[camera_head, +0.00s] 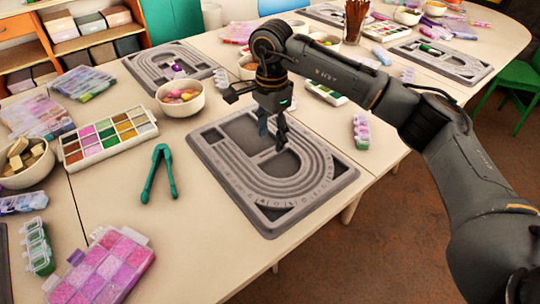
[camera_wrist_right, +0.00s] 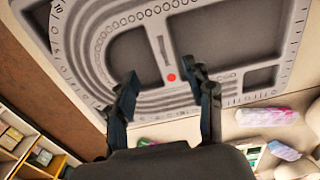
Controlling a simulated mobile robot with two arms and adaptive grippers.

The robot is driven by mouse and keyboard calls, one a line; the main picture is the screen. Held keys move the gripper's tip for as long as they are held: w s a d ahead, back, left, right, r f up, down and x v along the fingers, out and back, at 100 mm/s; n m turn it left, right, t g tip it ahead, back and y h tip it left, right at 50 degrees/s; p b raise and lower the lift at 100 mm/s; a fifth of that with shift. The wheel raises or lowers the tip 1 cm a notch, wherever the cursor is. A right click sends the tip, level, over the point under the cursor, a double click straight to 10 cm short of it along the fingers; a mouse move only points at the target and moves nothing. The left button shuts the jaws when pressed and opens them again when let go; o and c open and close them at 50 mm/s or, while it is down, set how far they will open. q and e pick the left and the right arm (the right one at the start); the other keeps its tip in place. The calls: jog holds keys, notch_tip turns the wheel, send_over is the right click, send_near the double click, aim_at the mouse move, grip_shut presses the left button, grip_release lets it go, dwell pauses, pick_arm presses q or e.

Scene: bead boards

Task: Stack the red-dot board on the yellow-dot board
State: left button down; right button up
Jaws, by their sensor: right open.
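A grey bead board (camera_head: 318,190) with curved grooves lies flat at the table's front edge, below my right gripper (camera_head: 272,134). In the right wrist view this board (camera_wrist_right: 212,48) shows a red dot near its middle, so it is the red-dot board. My right gripper (camera_wrist_right: 163,78) is open and empty, its fingers pointing down over the board's middle. I cannot tell whether the fingertips touch it. Other grey boards lie at the back left (camera_head: 143,68), back right (camera_head: 470,74) and far back. No yellow dot is legible on any of them. My left gripper is out of view.
Green tongs (camera_head: 158,172) lie left of the red-dot board. A bead tray (camera_head: 107,134), a bowl of beads (camera_head: 180,97) and a pink bead box (camera_head: 100,265) stand further left. A bead strip (camera_head: 361,132) lies close to the board's right side. Bare table lies around the tongs.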

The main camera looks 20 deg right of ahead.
aim_at(270, 152)
jog(key=f, duration=0.5)
jog(key=shift+w+f, duration=0.2)
jog(key=shift+w, duration=0.2)
grip_shut()
